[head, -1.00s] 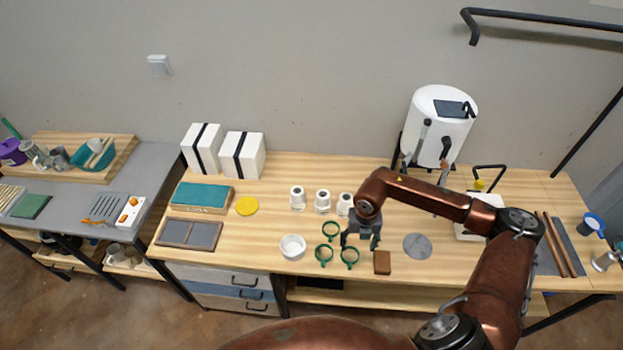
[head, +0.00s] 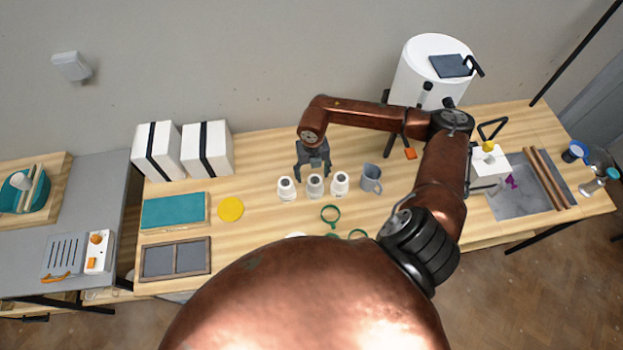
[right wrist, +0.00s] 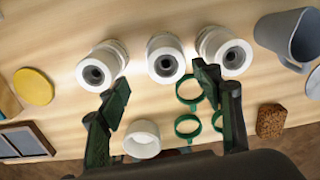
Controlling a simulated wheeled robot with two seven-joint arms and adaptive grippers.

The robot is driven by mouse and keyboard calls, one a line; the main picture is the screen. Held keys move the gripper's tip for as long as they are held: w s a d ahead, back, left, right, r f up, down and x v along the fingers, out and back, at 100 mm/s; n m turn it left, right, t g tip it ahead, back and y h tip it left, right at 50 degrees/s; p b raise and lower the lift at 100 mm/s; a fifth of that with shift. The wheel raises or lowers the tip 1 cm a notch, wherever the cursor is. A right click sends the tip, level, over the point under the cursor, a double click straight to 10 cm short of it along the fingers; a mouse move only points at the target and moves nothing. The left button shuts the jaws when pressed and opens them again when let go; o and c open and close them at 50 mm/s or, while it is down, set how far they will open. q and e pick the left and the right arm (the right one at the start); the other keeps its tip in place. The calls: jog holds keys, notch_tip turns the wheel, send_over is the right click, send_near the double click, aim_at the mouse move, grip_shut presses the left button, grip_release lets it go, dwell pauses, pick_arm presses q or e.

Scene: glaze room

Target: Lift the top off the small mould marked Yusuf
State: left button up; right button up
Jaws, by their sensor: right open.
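Three small white moulds stand in a row on the wooden table: a left one (head: 286,188), a middle one (head: 315,186) and a right one (head: 340,183). Each has a round dark hole in its top. I cannot read any name, so I cannot tell which is marked Yusuf. My right gripper (head: 313,172) is open and empty, just behind the middle mould. In the right wrist view its fingers (right wrist: 163,86) are spread, with the middle mould (right wrist: 165,58) between and beyond them. The left (right wrist: 102,67) and right (right wrist: 224,52) moulds stand to either side. My left gripper is not in view.
A grey mug (head: 371,179) stands right of the moulds. Green rings (head: 330,214) and a white bowl (right wrist: 142,139) lie in front. Two larger strapped white blocks (head: 158,150) (head: 207,149) stand left. A yellow disc (head: 230,209) lies nearer. A white kiln (head: 428,75) stands behind right.

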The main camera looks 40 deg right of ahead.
aim_at(315, 182)
jog(key=shift+s+d+f, duration=0.15)
jog(key=shift+f, duration=0.3)
jog(key=f, duration=0.1)
jog(key=f+p, duration=0.1)
jog(key=f, duration=0.2)
jog(key=shift+d+f, duration=0.35)
jog(key=shift+f, duration=0.05)
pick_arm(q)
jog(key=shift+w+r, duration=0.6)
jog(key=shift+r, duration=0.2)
pick_arm(e)
jog(key=shift+c, duration=0.2)
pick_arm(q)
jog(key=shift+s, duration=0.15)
pick_arm(e)
jog(key=c, duration=1.2)
jog(key=shift+r, duration=0.1)
